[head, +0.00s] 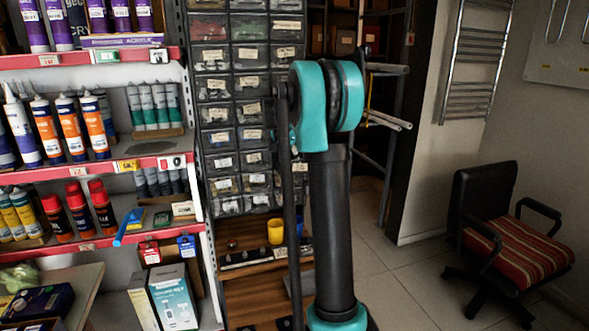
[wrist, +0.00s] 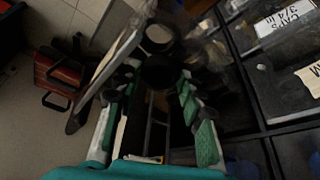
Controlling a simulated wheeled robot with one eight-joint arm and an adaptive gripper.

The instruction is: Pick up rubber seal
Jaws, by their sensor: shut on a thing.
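In the wrist view my gripper (wrist: 157,80) has its two fingers, with green pads, on either side of a dark round thing. That dark thing (wrist: 160,71) looks like the black rubber seal, held near the fingertips. The picture is dark and blurred there, so its exact outline is hard to tell. In the head view my turquoise and black arm stands in front of the drawer cabinet, and neither the gripper nor the seal can be made out.
A cabinet of small labelled drawers (head: 227,86) stands behind my arm. Shelves of sealant tubes and cans (head: 70,128) are at the left. A yellow cup (head: 275,231) sits low on a wooden surface. An office chair (head: 522,246) is at the right, with open tiled floor before it.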

